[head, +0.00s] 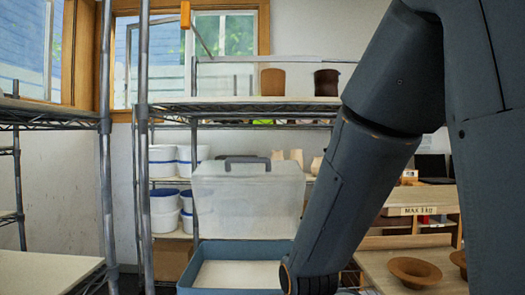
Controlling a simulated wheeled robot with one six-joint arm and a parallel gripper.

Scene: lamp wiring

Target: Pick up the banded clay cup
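Two cups stand upright on the upper wire shelf: a plain brown clay cup (272,82) and, to its right, a darker clay cup (327,83). The darker one seems to have a dark upper part over a browner lower part, but I cannot tell for sure that it is banded. My arm crosses the right side of the head view and runs down to the bottom edge. My gripper is not visible, so what it holds cannot be seen.
A clear lidded bin (248,200) stands behind a blue tray (235,290) at bottom centre. White tubs (164,205) sit on the lower shelves. Metal shelf posts (145,150) rise at left. Brown clay bowls (414,271) lie on a wooden table at lower right.

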